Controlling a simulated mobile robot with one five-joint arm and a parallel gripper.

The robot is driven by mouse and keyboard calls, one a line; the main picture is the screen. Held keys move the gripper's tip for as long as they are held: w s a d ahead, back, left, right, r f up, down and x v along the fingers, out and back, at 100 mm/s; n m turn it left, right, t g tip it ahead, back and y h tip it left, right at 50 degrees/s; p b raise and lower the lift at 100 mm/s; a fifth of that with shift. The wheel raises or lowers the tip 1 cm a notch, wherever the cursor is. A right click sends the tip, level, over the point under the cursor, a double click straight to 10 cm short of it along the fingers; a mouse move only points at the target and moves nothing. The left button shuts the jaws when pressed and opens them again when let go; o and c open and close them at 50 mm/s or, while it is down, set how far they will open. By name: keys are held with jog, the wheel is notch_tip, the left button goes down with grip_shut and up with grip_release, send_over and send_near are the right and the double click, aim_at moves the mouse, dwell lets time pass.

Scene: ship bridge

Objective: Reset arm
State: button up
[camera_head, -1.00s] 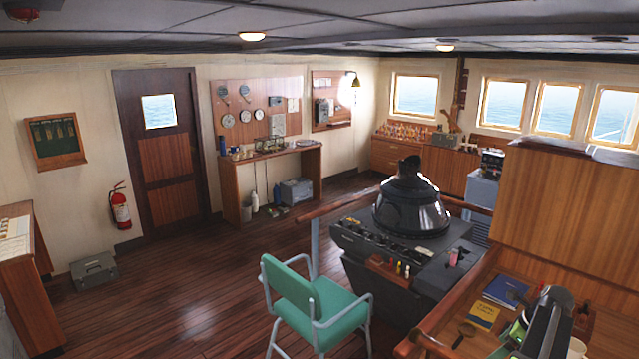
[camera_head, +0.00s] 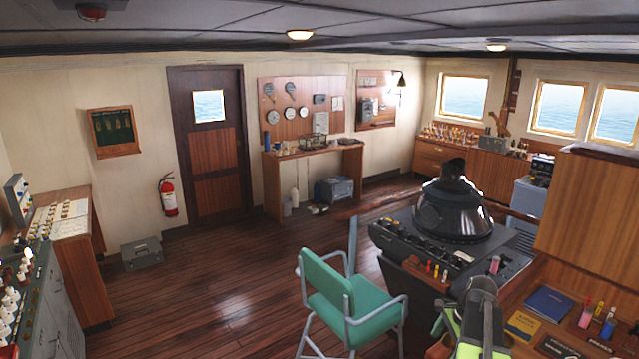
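Part of my arm (camera_head: 482,322), grey with lime-green pieces, shows at the bottom right of the head view. It rises from the lower edge of the picture, in front of the wooden desk and to the right of the green chair. I cannot make out any gripper fingers or anything held. The rest of the arm is cut off by the lower edge.
A green chair (camera_head: 345,292) stands close, left of my arm. Behind it is a dark console (camera_head: 425,252) with a domed instrument. The desk at right holds a blue book (camera_head: 549,304), a yellow book (camera_head: 521,325) and small bottles. Wooden floor (camera_head: 215,300) at left is clear.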

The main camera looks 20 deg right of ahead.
jog(key=w+a+n+g+h, duration=0.1)
jog(key=w+a+n, duration=0.1)
jog(key=a+n, duration=1.4)
jog(key=w+a+n+h, duration=0.1)
jog(key=w+a+n, duration=0.3)
jog(key=a, duration=2.1)
jog(key=s+f+g+b, duration=0.1)
jog(key=s+f+b, duration=0.2)
jog(key=f+b, duration=1.6)
jog(key=shift+d+f+n, duration=0.35)
jog(key=shift+f+n, duration=0.05)
jog(key=shift+f, duration=0.15)
jog(key=shift+s+r, duration=0.1)
jog(key=shift+r, duration=0.1)
jog(key=shift+c, duration=0.4)
